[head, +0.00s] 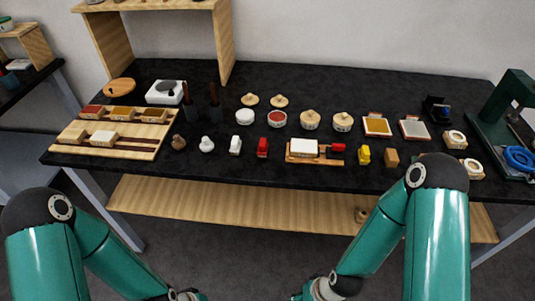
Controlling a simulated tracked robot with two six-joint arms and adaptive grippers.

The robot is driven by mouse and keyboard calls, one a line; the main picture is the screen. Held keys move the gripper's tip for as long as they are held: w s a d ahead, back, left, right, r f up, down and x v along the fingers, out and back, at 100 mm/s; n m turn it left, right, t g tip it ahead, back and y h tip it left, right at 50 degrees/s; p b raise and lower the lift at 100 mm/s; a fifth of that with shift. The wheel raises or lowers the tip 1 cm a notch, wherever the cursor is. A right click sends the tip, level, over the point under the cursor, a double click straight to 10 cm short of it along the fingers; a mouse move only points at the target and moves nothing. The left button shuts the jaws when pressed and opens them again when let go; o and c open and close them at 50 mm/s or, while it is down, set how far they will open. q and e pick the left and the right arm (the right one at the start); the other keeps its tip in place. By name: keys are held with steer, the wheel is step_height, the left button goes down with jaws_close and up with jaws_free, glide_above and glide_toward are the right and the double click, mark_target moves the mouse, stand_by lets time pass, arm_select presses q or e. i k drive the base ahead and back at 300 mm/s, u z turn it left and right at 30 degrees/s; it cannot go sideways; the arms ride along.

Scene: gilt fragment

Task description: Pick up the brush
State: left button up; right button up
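I cannot make out for certain which thing is the brush. Two dark, slim upright shapes, one at the left (186,97) and one at the right (214,101), stand beside the white box on the black table (385,90); they may be brushes or holders, too small to tell. My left arm and my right arm come in low, in front of the table. Both run off the bottom edge at the wrists, so neither gripper shows. No brush is seen in either hand.
A wooden tray (148,148) with blocks fills the table's left end. Several small pots, lids, coloured blocks and a wooden board with a white block (303,148) stand mid-table. A green press-like stand (507,105) is at the right. A wooden shelf (225,212) hangs below.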

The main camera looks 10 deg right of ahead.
mark_target(262, 152)
steer(key=k, duration=1.1)
steer(key=z, duration=0.15)
steer(key=i, duration=1.55)
steer(key=u, duration=0.65)
steer(key=k, duration=0.65)
steer(key=u, duration=0.2)
steer(key=i, duration=0.75)
steer(key=z, duration=0.05)
